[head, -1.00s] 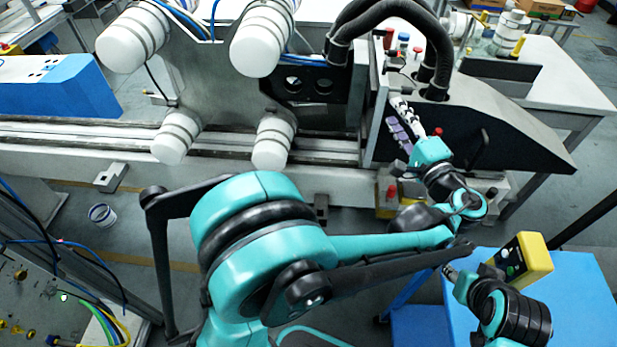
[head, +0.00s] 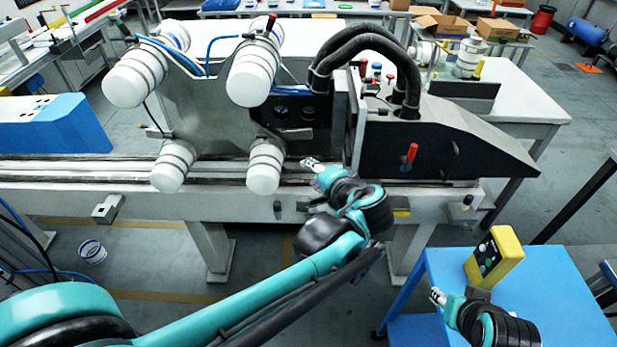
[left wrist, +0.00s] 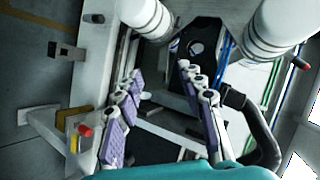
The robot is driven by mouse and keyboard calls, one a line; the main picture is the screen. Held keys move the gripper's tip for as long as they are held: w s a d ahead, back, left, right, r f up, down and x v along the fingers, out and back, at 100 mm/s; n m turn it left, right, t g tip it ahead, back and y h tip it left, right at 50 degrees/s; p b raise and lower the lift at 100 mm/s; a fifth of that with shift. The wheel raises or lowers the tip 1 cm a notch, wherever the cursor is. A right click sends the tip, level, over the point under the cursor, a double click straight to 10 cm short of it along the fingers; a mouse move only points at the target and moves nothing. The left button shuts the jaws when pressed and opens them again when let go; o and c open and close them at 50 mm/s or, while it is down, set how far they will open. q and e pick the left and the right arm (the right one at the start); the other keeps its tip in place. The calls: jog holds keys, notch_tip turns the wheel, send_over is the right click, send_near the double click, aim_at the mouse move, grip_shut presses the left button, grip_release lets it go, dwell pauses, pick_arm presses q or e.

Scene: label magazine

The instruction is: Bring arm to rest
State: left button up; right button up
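My left arm reaches in from the lower left of the head view. Its left gripper (head: 312,166) is in front of the label magazine machine (head: 205,95), just right of the lower white roller (head: 265,166). In the left wrist view the two purple-padded fingers of the left gripper (left wrist: 160,72) stand apart with nothing between them. The machine's dark panel shows beyond them. My right gripper (head: 437,297) is at the lower right over the blue table, left of a yellow box. Its fingers are too small to tell whether they are apart.
The yellow box (head: 495,257) with buttons stands on the blue table (head: 560,285). A black sloped housing (head: 450,145) with a red handle (head: 411,154) is right of the left gripper. A grey rail (head: 80,190) runs along the machine's front. Floor below the rail is largely clear.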

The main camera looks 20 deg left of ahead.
pick_arm(q)
jog(key=shift+s+a+f+h, duration=0.25)
jog(key=shift+s+a+h, duration=0.05)
jog(key=shift+s, duration=0.2)
jog(key=s+f+n+g+h, duration=0.1)
jog(key=s+f+n+h, duration=0.2)
jog(key=s, duration=0.4)
jog(key=s+f+n+h, duration=0.3)
jog(key=s+f+h, duration=0.2)
jog(key=s, duration=0.3)
jog(key=shift+d+f+n+g, duration=0.15)
jog(key=shift+d+n+g, duration=0.15)
jog(key=shift+g, duration=0.1)
jog(key=shift+o, duration=0.5)
jog(key=shift+s, duration=0.15)
